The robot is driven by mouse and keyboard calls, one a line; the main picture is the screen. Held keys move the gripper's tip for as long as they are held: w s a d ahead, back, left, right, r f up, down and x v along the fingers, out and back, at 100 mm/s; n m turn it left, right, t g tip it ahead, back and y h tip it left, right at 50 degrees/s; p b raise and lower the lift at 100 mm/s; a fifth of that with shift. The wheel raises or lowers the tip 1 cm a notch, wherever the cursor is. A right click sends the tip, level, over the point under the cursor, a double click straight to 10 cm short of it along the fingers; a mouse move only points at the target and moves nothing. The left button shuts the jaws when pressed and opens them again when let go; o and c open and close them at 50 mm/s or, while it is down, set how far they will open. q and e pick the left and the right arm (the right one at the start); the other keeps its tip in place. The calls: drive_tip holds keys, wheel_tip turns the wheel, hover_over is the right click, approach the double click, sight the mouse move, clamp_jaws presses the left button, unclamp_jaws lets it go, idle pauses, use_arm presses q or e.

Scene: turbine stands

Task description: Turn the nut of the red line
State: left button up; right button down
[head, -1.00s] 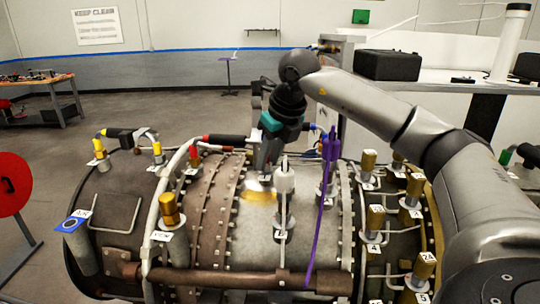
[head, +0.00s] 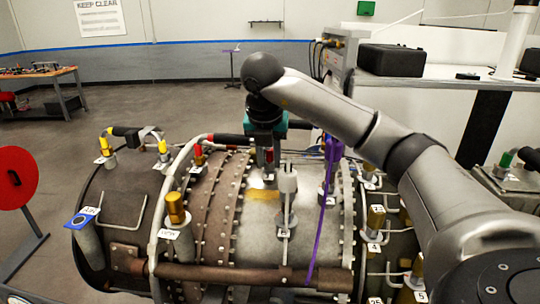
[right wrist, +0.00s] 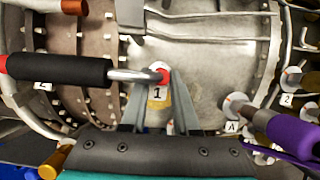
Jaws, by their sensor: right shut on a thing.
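The red line (right wrist: 60,68) is a hose with a black sleeve and red ends, bent into a metal pipe that runs to a red nut (right wrist: 162,75) beside a label marked 1 (right wrist: 157,93). In the head view its black sleeve (head: 230,138) lies across the top of the turbine casing. My right gripper (right wrist: 160,82) has one finger on each side of the red nut and is shut on it. In the head view the right gripper (head: 266,157) points down, with some red showing between its fingers. The nut's underside is hidden. My left gripper is not in view.
A purple line (head: 325,200) runs to the right of the gripper, and a white-topped fitting (head: 287,182) stands close in front. Brass fittings (head: 375,218) crowd the right side. A yellow line (head: 126,137) is at left. A black case (head: 390,60) sits on the bench behind.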

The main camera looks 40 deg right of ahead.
drive_tip(key=shift+m, duration=0.4)
drive_tip(key=c, duration=0.6)
unclamp_jaws()
drive_tip(key=shift+c, duration=0.2)
drive_tip(key=shift+r, duration=0.1)
drive_tip(key=shift+a+r, duration=0.1)
drive_tip(key=shift+r, duration=0.15)
drive_tip(key=p+v, duration=0.5)
drive_tip(key=v, duration=0.9)
drive_tip(key=shift+a+r+p, duration=0.25)
drive_tip(key=shift+p, duration=0.1)
drive_tip(key=shift+w, duration=0.1)
